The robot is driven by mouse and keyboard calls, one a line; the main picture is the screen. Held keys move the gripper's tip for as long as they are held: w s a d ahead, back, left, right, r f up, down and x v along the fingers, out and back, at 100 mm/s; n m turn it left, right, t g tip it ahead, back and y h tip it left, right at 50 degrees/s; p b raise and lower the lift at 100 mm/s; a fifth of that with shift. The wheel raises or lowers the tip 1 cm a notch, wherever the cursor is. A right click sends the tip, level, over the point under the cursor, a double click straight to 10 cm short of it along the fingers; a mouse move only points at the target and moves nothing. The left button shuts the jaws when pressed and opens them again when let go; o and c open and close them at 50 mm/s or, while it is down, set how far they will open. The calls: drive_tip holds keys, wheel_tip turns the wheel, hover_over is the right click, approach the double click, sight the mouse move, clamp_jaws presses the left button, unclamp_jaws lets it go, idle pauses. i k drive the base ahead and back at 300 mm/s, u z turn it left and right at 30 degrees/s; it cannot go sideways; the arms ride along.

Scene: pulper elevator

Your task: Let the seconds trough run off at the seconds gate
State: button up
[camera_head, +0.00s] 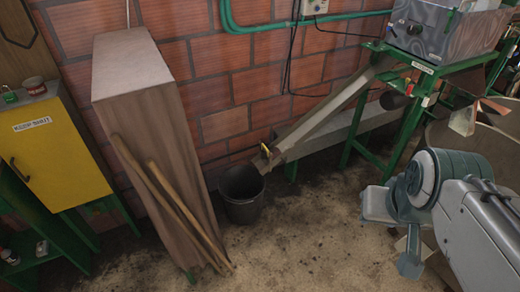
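The seconds trough (325,116) is a sloping metal channel. It runs down to the left from under the grey machine at the upper right. At its low end is a small gate with a yellow and dark part (265,152); I cannot tell whether it is open or shut. A black bucket (242,194) stands on the floor below that end. My arm is at the lower right, apart from the trough and gate. The tip of its grey end (409,264) points down; no separate fingers can be made out. What is in the trough is hard to see.
A tall box (140,110) with wooden poles (180,205) leaning on it stands left of the bucket. A yellow cabinet (60,155) is at far left. Green stand legs (408,130) and a big round tub (480,150) are at right. The middle floor is clear.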

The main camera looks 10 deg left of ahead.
sight(265, 158)
drive_tip(key=u, duration=0.45)
drive_tip(key=i, duration=1.6)
drive_tip(key=z, duration=0.3)
